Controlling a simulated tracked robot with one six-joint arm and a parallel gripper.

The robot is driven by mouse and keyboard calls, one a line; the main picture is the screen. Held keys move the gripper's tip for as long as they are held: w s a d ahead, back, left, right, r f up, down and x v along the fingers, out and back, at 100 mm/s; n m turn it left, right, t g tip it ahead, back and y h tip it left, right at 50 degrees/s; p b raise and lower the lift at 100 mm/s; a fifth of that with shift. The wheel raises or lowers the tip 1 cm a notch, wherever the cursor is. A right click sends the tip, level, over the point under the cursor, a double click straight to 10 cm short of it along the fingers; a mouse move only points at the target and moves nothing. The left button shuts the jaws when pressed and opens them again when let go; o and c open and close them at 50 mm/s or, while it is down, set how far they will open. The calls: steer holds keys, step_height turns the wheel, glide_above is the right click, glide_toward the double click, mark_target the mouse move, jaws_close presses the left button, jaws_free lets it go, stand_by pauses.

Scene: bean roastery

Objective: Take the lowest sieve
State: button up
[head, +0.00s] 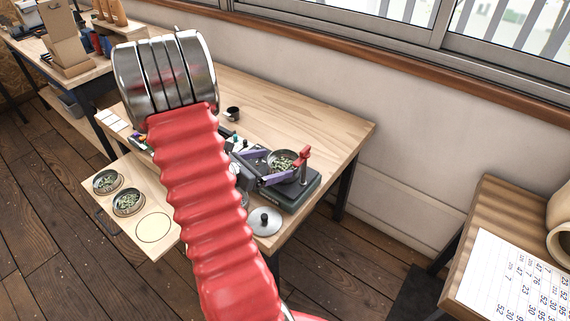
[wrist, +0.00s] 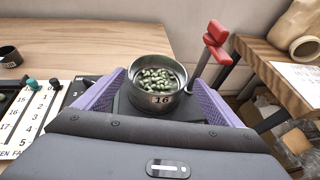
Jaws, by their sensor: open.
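A round metal sieve (wrist: 160,100) marked 16, with green beans in it, stands upright on a dark device. This sieve also shows in the head view (head: 283,161). My gripper (wrist: 160,85) is open. Its purple fingers stand on the left and right of the sieve in the wrist view, with gaps visible at the rim. I cannot tell whether they touch its lower wall. Two more sieves with beans, a farther one (head: 107,182) and a nearer one (head: 128,202), sit on a low pale board. My arm hides part of the bench between.
The dark device (head: 297,195) has a red-handled lever (wrist: 213,42) close to the right finger. A metal lid (head: 264,221) with a black knob lies at the bench's front. The pale board (head: 118,232) has an empty circle outline. A dark cup (head: 232,113) stands farther back.

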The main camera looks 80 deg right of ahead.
mark_target(294, 159)
steer(key=shift+s+d+f, duration=0.2)
steer(key=shift+s+d, duration=0.05)
steer(key=shift+d, duration=0.15)
steer(key=shift+d, duration=0.1)
steer(key=shift+x, duration=2.55)
steer(key=shift+f, duration=0.2)
